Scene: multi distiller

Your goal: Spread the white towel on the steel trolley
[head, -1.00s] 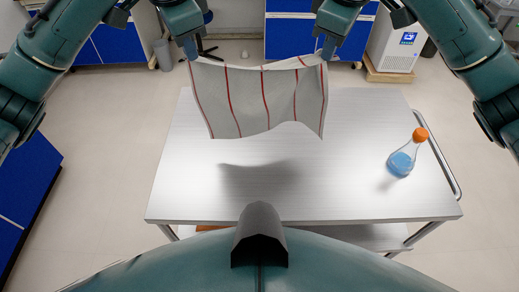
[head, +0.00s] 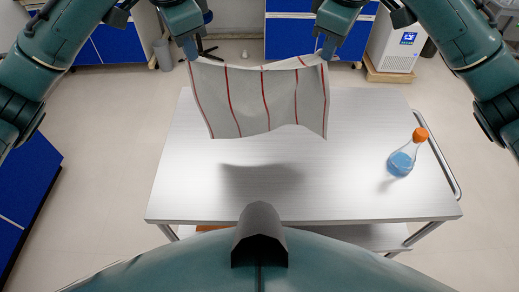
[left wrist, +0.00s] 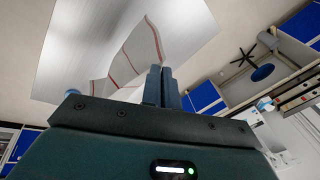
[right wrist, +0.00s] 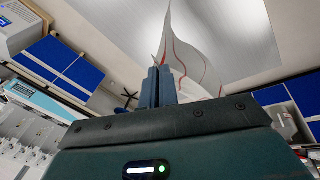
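The white towel (head: 262,100) with red stripes hangs stretched between my two grippers above the far part of the steel trolley (head: 330,190). Its upper edge sags slightly and its lower edge hangs free, with a shadow on the trolley top below. My left gripper (head: 191,52) is shut on the towel's upper left corner. My right gripper (head: 323,52) is shut on the upper right corner. The towel also shows beyond the shut fingers in the left wrist view (left wrist: 140,50) and the right wrist view (right wrist: 190,60).
A flask of blue liquid with an orange cap (head: 403,158) stands on the trolley's right side, near the trolley's handle rail (head: 440,160). The rest of the trolley top is clear.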

